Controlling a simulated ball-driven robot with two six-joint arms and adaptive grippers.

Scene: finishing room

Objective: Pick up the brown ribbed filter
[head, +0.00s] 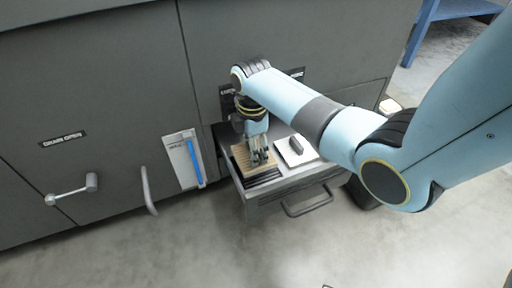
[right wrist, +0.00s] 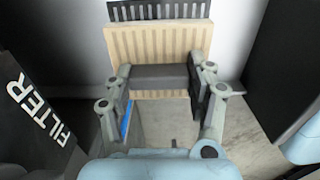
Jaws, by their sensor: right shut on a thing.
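The brown ribbed filter (head: 239,153) is at the left side of the open drawer (head: 290,183) in the head view. In the right wrist view the filter (right wrist: 160,42) is a tan ribbed panel with a dark grey grip bar across it. My right gripper (head: 260,157) is over the filter. In the right wrist view its fingers (right wrist: 162,78) are shut on the grip bar, one at each end. The head view does not show clearly whether the filter is clear of the drawer. My left gripper is not in view.
A white panel with a dark grip (head: 296,147) lies in the drawer right of the filter. Black slats (head: 262,178) show at the drawer's front left. The dark cabinet (head: 100,90) stands behind, with a blue-striped gauge (head: 193,160) and a lever (head: 72,190). The floor in front is clear.

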